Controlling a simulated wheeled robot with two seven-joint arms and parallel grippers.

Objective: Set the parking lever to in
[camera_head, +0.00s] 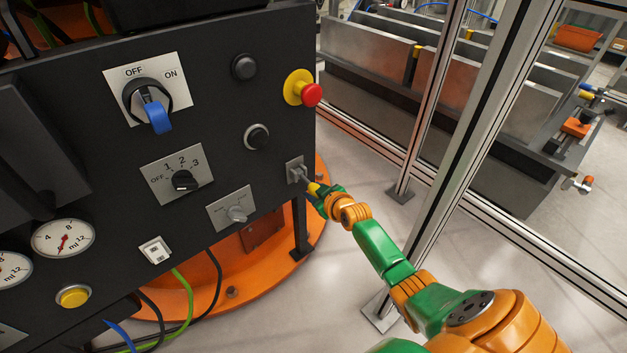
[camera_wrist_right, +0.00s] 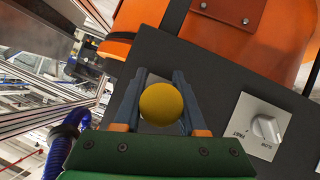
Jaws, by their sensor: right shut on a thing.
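The parking lever has a grey base plate (camera_head: 295,170) at the right edge of the black panel. Its short grey stem ends in a yellow knob (camera_head: 314,188). My right gripper (camera_head: 321,194) comes in from the lower right and is shut on this knob. In the right wrist view the yellow knob (camera_wrist_right: 160,103) sits between the two fingers of the right gripper (camera_wrist_right: 158,90). The knob hides most of the stem there, and lever markings cannot be read. My left gripper is not in view.
On the black panel (camera_head: 215,85) are a blue-handled OFF/ON switch (camera_head: 157,115), a red stop button (camera_head: 311,95), a rotary selector (camera_head: 182,181) and a smaller grey knob (camera_head: 237,214). An aluminium fence post (camera_head: 455,150) stands right of the arm. An orange base (camera_head: 265,262) lies below.

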